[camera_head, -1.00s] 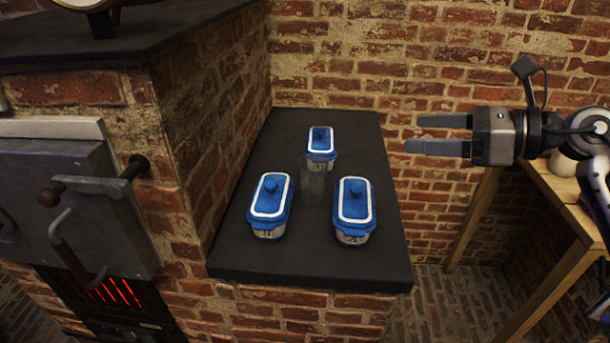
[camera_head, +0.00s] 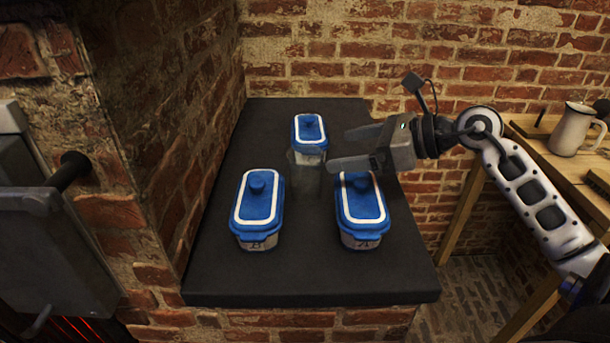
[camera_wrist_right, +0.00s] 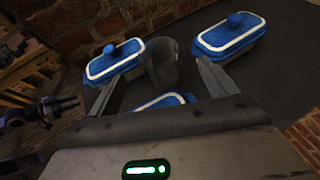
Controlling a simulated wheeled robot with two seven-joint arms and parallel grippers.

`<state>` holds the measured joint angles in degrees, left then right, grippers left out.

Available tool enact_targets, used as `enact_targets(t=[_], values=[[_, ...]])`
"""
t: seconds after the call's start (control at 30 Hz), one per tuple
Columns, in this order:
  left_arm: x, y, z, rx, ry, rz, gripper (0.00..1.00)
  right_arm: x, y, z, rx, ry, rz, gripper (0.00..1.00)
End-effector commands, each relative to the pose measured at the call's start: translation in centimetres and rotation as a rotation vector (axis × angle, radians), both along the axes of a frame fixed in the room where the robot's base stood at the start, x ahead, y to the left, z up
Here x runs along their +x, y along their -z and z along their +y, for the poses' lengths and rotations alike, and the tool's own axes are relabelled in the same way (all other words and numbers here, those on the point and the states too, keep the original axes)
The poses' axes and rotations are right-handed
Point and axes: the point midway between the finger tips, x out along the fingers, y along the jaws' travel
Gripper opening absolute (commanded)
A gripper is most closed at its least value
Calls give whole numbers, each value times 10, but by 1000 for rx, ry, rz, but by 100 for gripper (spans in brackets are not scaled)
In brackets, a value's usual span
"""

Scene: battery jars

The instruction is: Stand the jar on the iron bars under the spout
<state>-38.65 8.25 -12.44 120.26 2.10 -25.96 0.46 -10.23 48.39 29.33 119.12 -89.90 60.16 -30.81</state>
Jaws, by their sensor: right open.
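A clear, see-through jar (camera_head: 305,177) stands upright on the dark slab, among three blue-lidded boxes. It also shows in the right wrist view (camera_wrist_right: 165,66), between my fingers' directions. My right gripper (camera_head: 338,149) is open and empty, just right of the jar and pointing left at it; I cannot tell whether a fingertip touches it. A dark jointed shape (camera_wrist_right: 45,110) at the left of the wrist view may be my left gripper; its jaws are too small to read. I see no spout, and cannot make out the iron bars.
One blue-lidded box (camera_head: 310,130) stands behind the jar, one at front left (camera_head: 257,208) and one at front right (camera_head: 361,208), below my right gripper. The dark slab (camera_head: 300,275) is bare in front. A white mug (camera_head: 571,130) stands on a wooden table at right.

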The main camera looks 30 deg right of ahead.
Motion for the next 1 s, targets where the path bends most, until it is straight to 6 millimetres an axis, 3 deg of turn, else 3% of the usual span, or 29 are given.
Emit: enact_targets(t=[0.6, 0.9, 0.93, 1.0], values=[[-1, -8, 4, 35, 9, 14, 36, 49, 24, 40, 4, 2, -2, 85], [-2, -4, 5, 37, 9, 20, 36, 54, 29, 43, 1, 1, 0, 85], [-2, -4, 5, 37, 9, 20, 36, 54, 29, 43, 1, 1, 0, 82], [-2, -4, 5, 37, 9, 19, 36, 54, 29, 43, 1, 1, 0, 62]])
